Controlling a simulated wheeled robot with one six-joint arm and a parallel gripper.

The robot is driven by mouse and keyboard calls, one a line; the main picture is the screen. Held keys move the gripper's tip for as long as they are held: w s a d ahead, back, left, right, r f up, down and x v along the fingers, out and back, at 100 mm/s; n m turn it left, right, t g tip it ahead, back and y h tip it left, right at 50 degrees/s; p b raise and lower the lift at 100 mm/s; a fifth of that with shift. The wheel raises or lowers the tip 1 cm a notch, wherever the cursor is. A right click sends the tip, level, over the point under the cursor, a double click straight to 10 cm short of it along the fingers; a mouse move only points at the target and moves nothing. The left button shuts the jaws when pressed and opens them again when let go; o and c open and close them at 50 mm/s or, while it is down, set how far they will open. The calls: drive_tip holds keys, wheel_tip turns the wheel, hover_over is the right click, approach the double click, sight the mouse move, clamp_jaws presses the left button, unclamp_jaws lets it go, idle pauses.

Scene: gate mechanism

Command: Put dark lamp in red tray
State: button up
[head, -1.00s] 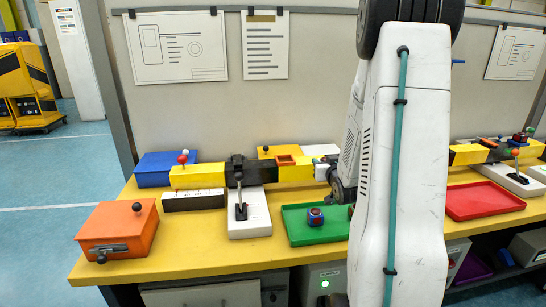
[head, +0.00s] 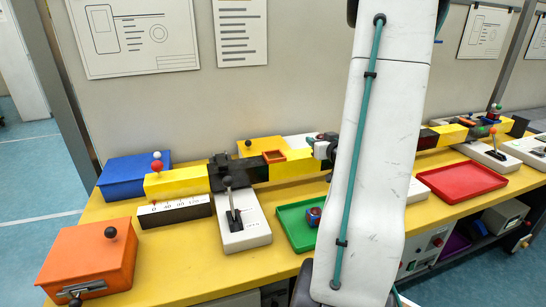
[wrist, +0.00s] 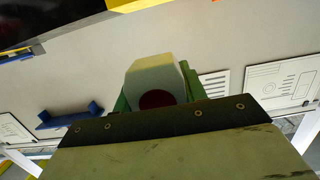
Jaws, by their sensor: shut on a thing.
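In the wrist view my gripper (wrist: 156,84) is shut on a pale block with a dark red round face, which looks like the dark lamp (wrist: 157,99). Green pieces show on both sides of it. In the head view my gripper (head: 325,150) is at the back of the yellow bench, beside the yellow and black beam, partly hidden behind my white arm. The red tray (head: 462,182) lies empty on the bench, right of my arm and apart from the gripper.
A lever on a white base (head: 243,232), an orange box (head: 88,262) and a blue box (head: 134,175) stand left. The beam (head: 215,172) runs along the back.

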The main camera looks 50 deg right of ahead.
hover_over(272, 155)
drive_tip(key=s, duration=0.1)
drive_tip(key=shift+s+d+f, duration=0.15)
drive_tip(key=shift+d+f, duration=0.1)
drive_tip(key=shift+f, duration=0.45)
drive_tip(key=f, duration=0.1)
drive_tip(key=w+f, duration=0.1)
drive_tip(key=shift+a+f, duration=0.2)
drive_tip(key=shift+f, duration=0.4)
drive_tip(key=shift+f, duration=0.15)
drive_tip(key=o, duration=1.1)
